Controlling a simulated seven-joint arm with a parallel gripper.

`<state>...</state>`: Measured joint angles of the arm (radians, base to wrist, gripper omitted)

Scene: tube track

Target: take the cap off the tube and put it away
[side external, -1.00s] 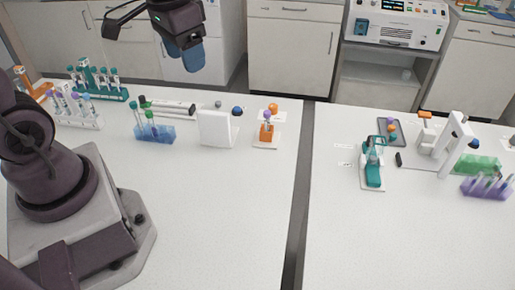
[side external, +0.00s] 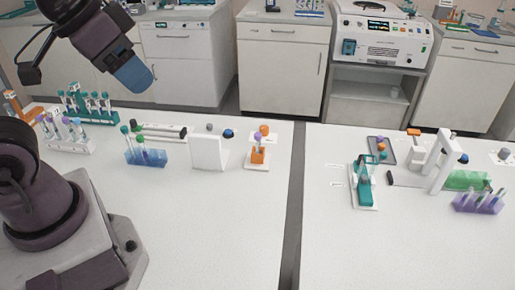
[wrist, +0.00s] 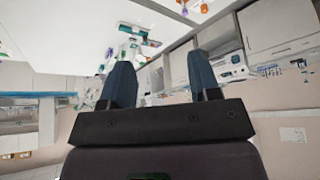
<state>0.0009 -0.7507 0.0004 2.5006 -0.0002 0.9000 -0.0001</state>
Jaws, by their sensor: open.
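Several capped tubes stand on the left bench in the side external view. Some are in a blue rack (side external: 147,158), some in a white rack (side external: 70,146), and some in a teal rack (side external: 90,108). A small orange holder (side external: 259,156) with a purple top and an orange ball-like top stands near the bench's right edge. I cannot tell which tube is the task's. My gripper (side external: 135,76) is raised above and behind the racks, apart from everything. In the wrist view my gripper (wrist: 160,75) has its two blue fingers spread, with nothing between them.
A white upright block (side external: 209,152) stands between the blue rack and orange holder. A gap (side external: 291,190) separates the two benches. The right bench has a teal holder (side external: 365,188), a dark tray (side external: 382,148), a white stand (side external: 442,165) and a purple rack (side external: 478,203). The front bench areas are clear.

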